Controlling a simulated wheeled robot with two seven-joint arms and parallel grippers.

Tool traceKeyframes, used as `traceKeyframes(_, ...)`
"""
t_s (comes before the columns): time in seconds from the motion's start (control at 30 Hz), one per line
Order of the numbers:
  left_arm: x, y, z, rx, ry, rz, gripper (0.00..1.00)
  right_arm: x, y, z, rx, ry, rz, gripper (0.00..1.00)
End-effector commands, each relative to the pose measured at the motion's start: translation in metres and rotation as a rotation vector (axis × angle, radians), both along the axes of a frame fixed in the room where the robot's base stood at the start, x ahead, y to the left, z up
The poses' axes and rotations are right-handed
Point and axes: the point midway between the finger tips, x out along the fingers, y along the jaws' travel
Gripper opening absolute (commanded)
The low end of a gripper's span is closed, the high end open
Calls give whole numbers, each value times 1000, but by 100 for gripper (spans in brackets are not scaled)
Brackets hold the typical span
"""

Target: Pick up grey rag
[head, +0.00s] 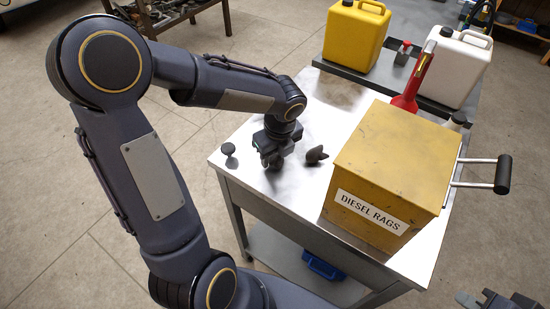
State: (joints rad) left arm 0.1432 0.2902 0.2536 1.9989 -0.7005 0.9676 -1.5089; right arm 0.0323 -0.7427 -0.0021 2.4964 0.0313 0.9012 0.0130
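A dark grey crumpled lump (316,155), which may be the grey rag, lies on the metal table between my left gripper and the yellow box. A smaller dark piece (229,149) with a rounded top sits near the table's left edge. My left gripper (272,161) points down low over the table between these two pieces. Its fingertips are dark and small, and I cannot tell whether they hold anything. My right gripper (497,301) shows only partly at the bottom right corner, away from the table top, and its finger opening is unclear.
A yellow box labelled "DIESEL RAGS" (385,165) with a side handle (502,174) fills the table's right part. Behind it stand a red funnel-like tool (410,92), a yellow canister (354,38) and a white canister (456,68). A blue item (322,266) lies on the lower shelf.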

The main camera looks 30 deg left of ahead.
Motion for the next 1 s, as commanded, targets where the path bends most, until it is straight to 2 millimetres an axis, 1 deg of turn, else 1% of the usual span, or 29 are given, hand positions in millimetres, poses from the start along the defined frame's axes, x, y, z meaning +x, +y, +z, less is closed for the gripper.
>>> traceKeyframes(0.03,0,0,0,0,0,0,35,0,0,0,0,0,0,0)
traceKeyframes(0.13,0,0,0,0,0,0,22,0,0,0,0,0,0,0)
traceKeyframes(0.4,0,0,1,1,0,0,22,0,0,0,0,0,0,0)
traceKeyframes(0.57,1,0,10,2,-2,2,22,0,0,1,0,0,0,0)
traceKeyframes(0.67,1,0,22,1,-4,3,22,0,0,3,0,0,0,0)
traceKeyframes(0.73,1,0,35,0,-6,1,22,0,0,4,0,0,0,0)
traceKeyframes(0.87,-18,-8,57,0,-8,0,22,0,0,3,0,0,0,0)
traceKeyframes(1.0,-41,-18,87,1,-9,-1,22,0,0,3,0,0,0,0)
